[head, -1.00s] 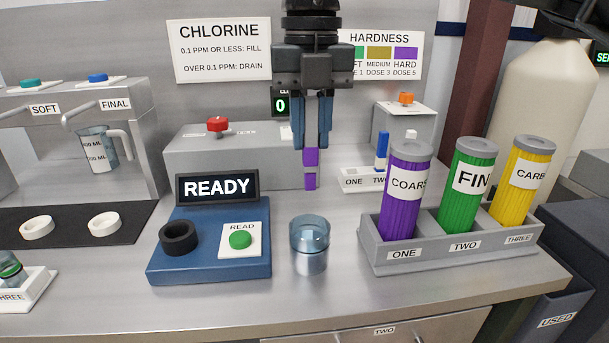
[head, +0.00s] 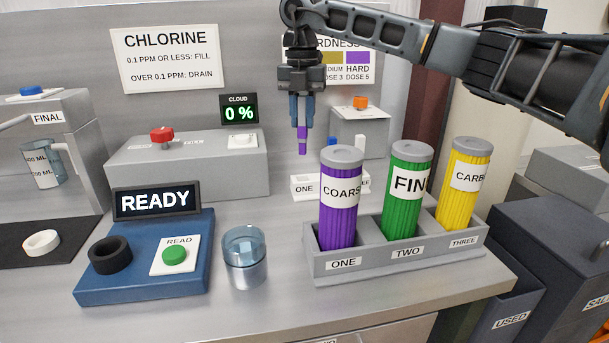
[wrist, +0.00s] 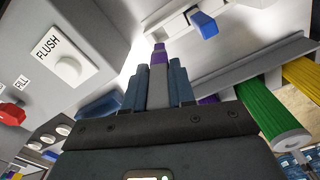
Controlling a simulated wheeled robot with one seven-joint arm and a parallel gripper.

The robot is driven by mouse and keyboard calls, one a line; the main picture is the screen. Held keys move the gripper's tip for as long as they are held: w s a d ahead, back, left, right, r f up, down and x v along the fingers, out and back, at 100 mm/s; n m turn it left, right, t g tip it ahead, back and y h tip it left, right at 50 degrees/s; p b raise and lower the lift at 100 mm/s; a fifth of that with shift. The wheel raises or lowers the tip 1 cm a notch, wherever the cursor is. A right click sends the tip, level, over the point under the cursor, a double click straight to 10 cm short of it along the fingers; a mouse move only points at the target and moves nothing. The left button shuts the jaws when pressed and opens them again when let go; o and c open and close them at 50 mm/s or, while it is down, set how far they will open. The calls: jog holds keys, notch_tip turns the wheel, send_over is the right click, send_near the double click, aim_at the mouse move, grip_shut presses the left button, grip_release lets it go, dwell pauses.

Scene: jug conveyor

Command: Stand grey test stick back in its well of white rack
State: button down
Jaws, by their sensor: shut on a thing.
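My gripper (head: 302,122) is shut on the grey test stick, whose purple-banded lower end (head: 302,149) hangs below the fingertips, about upright. In the wrist view the stick (wrist: 159,68) shows grey between the fingers (wrist: 161,88) with a purple tip. The white rack (head: 303,191) stands on the bench behind the grey cartridge holder, partly hidden by the purple cartridge. The stick's end shows just above the rack's ONE part in the head view, apart from it. A blue stick stands in the rack, clear in the wrist view (wrist: 204,25).
The grey holder (head: 405,267) with purple (head: 338,205), green (head: 408,190) and yellow (head: 462,185) cartridges stands in front of the rack. A clear cup (head: 245,260) and the blue READY meter (head: 140,270) are at left. A grey box with an orange knob (head: 360,103) is behind.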

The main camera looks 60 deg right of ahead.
aim_at(302, 99)
notch_tip(302, 99, down, 8)
jog(key=shift+f+p, duration=0.25)
jog(key=shift+p, duration=0.1)
jog(key=shift+f, duration=0.1)
jog(key=shift+f+b, duration=0.4)
jog(key=shift+f, duration=0.2)
jog(key=c, duration=0.9)
grip_release()
jog(key=shift+c, duration=0.2)
notch_tip(302, 99, up, 13)
jog(key=shift+r, duration=0.1)
